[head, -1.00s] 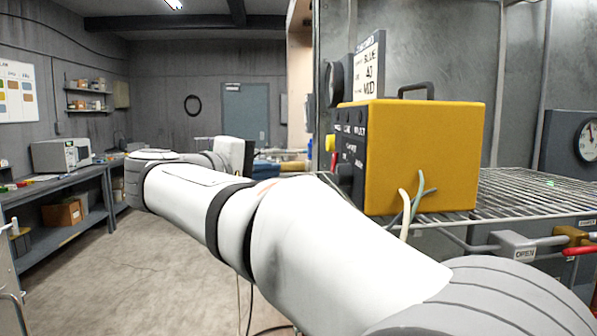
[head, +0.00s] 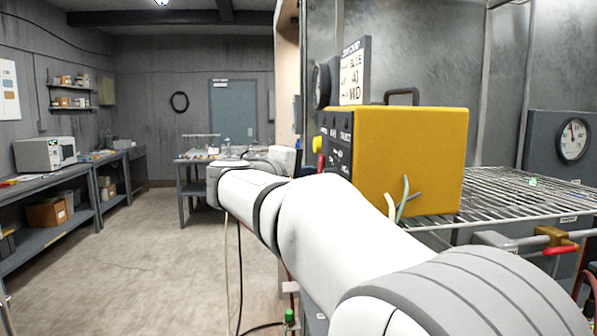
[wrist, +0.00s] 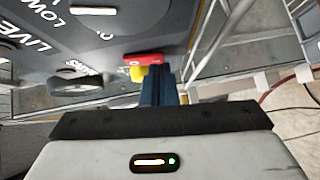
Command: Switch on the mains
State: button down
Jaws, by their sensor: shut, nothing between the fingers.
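The yellow control box (head: 412,160) stands on the wire shelf, its dark front panel (head: 338,150) facing left. A yellow knob (head: 317,145) sticks out of that panel, with a red part below it. In the wrist view the panel (wrist: 60,40) fills the upper left, with white lettering including "LIVE". A red part (wrist: 147,58) and a yellow part (wrist: 137,73) show at its edge, by my fingertips. I cannot tell which is the mains switch. My gripper (wrist: 158,72) is shut and empty; contact with the red part is unclear. The head view hides my gripper.
The wire shelf (head: 525,195) extends right of the box, with a valve with a red handle (head: 560,250) below it. Pale loose cables (head: 400,205) hang at the box's near side. A workbench (head: 60,185) runs along the left wall; the floor (head: 165,250) between is clear.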

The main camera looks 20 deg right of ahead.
dwell(0.3)
jog(key=shift+s+d+b, duration=0.1)
jog(key=shift+d+b, duration=0.1)
jog(key=shift+b, duration=0.4)
jog(key=s+a+f+b, duration=0.1)
jog(key=s+a+b, duration=0.1)
jog(key=a, duration=1)
jog(key=shift+s+a+f, duration=0.25)
jog(key=shift+s+a, duration=0.05)
jog(key=shift+s, duration=0.6)
